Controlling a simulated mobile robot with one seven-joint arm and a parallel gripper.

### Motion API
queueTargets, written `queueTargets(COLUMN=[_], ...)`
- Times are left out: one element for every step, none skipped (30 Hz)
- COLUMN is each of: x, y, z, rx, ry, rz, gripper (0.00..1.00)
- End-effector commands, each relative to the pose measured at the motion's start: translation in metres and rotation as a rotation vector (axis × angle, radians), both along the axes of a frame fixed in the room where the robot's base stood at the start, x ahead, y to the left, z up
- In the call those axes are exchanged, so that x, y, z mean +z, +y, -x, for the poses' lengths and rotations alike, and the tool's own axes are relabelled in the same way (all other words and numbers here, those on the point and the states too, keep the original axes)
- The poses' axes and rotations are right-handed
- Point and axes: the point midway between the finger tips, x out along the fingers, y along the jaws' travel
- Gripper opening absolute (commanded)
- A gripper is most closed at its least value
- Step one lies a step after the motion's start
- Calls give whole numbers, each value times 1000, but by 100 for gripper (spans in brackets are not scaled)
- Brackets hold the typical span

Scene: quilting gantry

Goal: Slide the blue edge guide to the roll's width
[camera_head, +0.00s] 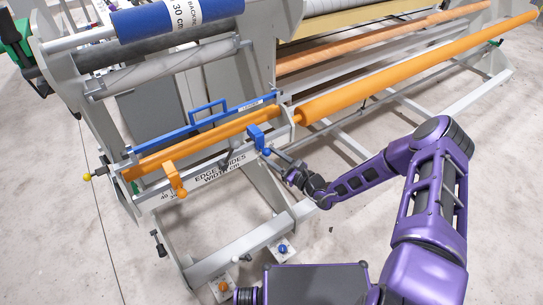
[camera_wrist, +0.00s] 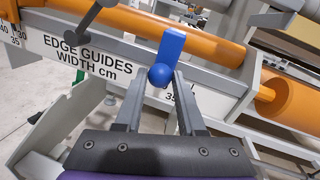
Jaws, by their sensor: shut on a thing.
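The blue edge guide (camera_head: 257,136) sits on the rail at the right end of the front orange roller. In the wrist view the blue edge guide (camera_wrist: 172,48) stands upright with a round blue knob (camera_wrist: 160,75) at its front. My gripper (camera_wrist: 161,82) is shut on this knob; it also shows at the rail in the head view (camera_head: 272,155). A rail scale (camera_wrist: 90,58) reads "EDGE GUIDES WIDTH cm", with a 35 mark just right of the knob. The blue roll (camera_head: 175,20) at the top left carries a label reading "30 cm".
An orange edge guide (camera_head: 174,178) sits near the rail's left end, by marks including 40 and 35. A grey lever (camera_head: 224,158) stands between the guides. A blue handle bar (camera_head: 208,112) lies behind the roller. A long orange roller (camera_head: 420,65) extends right.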

Motion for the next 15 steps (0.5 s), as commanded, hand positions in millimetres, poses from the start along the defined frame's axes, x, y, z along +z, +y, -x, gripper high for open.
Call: queueTargets(x=[-1,-1,-1,0,0,1,1,0,-1,-1,-1,-1,-1,-1,-1], y=[0,0,0,-1,-1,-4,-5,-6,-6,-5,-5,-6,-5,-5,-5], z=[0,0,0,0,0,-2,-3,-3,-3,-3,-3,-3,-3,-3,-3], rx=[0,0,0,0,0,-1,-1,-1,-1,-1,-1,-1,-1,-1,-1], ry=[1,1,1,1,1,0,1,1,2,2,2,2,2,2,2], rz=[1,1,1,1,1,1,2,1,1,1,1,1,1,1,1], gripper=[0,0,0,0,0,0,0,0,0,0,0,0,0,42,50])
